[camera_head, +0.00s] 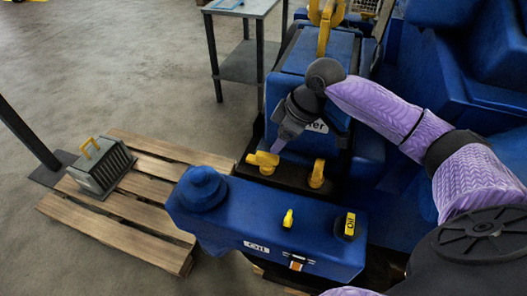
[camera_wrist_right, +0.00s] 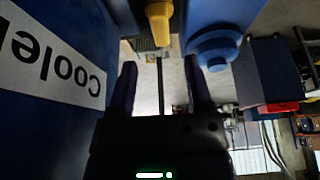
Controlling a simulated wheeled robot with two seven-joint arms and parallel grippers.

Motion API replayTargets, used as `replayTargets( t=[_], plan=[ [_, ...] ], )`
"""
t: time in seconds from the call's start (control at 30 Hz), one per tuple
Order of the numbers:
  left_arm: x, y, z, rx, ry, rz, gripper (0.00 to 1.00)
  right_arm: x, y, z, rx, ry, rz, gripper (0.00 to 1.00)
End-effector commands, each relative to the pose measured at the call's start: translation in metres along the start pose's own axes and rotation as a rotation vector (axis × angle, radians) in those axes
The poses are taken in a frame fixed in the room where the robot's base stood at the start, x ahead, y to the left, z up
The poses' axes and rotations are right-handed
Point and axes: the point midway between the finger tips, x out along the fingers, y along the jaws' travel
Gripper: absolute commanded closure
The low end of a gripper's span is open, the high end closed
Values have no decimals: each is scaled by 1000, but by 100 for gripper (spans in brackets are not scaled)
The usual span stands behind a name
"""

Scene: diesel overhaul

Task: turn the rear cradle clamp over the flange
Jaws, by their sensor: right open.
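Two yellow cradle clamps sit at the foot of the blue block labelled Cooler (camera_head: 282,92). The left clamp (camera_head: 262,160) has an arm pointing left; the right clamp (camera_head: 316,173) stands beside it. I cannot tell for sure which is the rear one. My right gripper (camera_head: 279,144) points down just above the left clamp, beside the Cooler's face. In the right wrist view my gripper (camera_wrist_right: 160,85) has its fingers apart with nothing between them. A yellow clamp (camera_wrist_right: 158,22) shows beyond the fingertips. The flange cannot be made out clearly. My left gripper is out of view.
A blue housing (camera_head: 225,225) with a round cap, a small yellow piece (camera_head: 288,218) and a yellow tag (camera_head: 349,224) stands in front. A wooden pallet (camera_head: 120,215) carrying a grey finned box (camera_head: 103,170) lies left. A side table (camera_head: 240,8) stands behind.

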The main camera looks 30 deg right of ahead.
Motion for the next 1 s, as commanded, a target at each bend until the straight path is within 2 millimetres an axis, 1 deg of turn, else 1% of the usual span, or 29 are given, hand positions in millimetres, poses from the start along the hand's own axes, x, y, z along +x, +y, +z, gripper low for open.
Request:
replayTargets(
  t=[0.03, 0.1, 0.23, 0.3, 0.4, 0.6, 0.63, 0.67, 0.7, 0.77, 0.8, 0.87, 0.9, 0.93, 1.0],
  plan=[
    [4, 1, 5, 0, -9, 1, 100, 14, -1, 0, 1, 1, -3, 35],
    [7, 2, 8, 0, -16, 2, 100, 32, -1, 0, 0, 0, -3, 35],
    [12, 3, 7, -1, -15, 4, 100, 56, -1, 0, 0, 1, -1, 35],
    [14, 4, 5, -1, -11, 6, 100, 63, 0, 0, -1, 0, 0, 35],
    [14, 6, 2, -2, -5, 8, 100, 68, 0, 0, -2, 0, 1, 35],
    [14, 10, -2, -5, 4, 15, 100, 67, 0, 0, -2, 0, 2, 35],
    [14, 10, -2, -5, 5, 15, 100, 67, 0, 0, -2, 0, 2, 40],
    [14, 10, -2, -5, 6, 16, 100, 67, 0, 0, -2, 0, 1, 46],
    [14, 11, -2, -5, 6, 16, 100, 67, 0, 0, -2, 0, 1, 54],
    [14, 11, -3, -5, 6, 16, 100, 67, 0, 0, -2, 0, 1, 67],
    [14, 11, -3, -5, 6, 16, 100, 67, 0, 0, -2, 0, 1, 76],
    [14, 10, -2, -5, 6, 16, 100, 67, 0, 0, -2, 0, 1, 88],
    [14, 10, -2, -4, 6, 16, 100, 67, 0, 0, -2, 0, 1, 97],
    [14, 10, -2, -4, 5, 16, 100, 67, 0, 0, -2, 0, 1, 100],
    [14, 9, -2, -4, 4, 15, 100, 67, 0, 0, -2, 0, 1, 100]
  ],
)
